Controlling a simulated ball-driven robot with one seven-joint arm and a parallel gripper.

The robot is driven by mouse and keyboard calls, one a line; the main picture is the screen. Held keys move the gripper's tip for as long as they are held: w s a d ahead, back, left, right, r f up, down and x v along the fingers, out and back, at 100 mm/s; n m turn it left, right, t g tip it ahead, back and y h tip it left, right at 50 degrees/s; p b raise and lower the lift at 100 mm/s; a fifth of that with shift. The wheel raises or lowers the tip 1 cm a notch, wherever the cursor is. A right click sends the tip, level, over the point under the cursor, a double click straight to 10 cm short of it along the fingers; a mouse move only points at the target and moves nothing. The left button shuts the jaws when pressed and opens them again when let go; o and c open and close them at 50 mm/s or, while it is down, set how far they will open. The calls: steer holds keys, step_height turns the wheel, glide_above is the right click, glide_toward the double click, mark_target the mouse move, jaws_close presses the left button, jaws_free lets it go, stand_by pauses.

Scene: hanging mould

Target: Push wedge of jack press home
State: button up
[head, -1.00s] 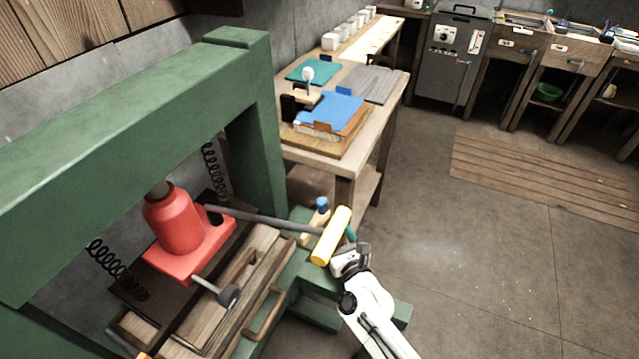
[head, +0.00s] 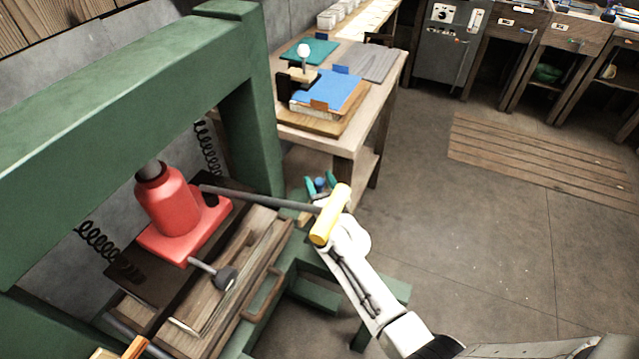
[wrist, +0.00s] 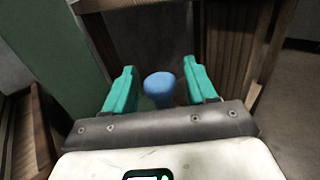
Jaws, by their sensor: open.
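The jack press has a green frame (head: 110,90) with a red jack (head: 172,205) under its top beam. A grey lever runs right from the jack to a yellow grip (head: 331,214). A blue knob (head: 320,184), earlier seen on a light wooden piece that looks like the wedge, is behind the grip; the wooden piece is mostly hidden. My gripper (head: 321,183) is open, its teal fingers on either side of the knob. In the wrist view, the blue knob (wrist: 159,88) stands between the fingertips of my gripper (wrist: 160,87), with a gap on each side.
A wooden table (head: 345,150) with blue and teal sheets stands behind. Slats (head: 540,160) lie on the floor at right; the floor before them is clear.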

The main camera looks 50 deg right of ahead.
steer(key=shift+c, duration=0.2)
jaws_close()
stand_by(0.4)
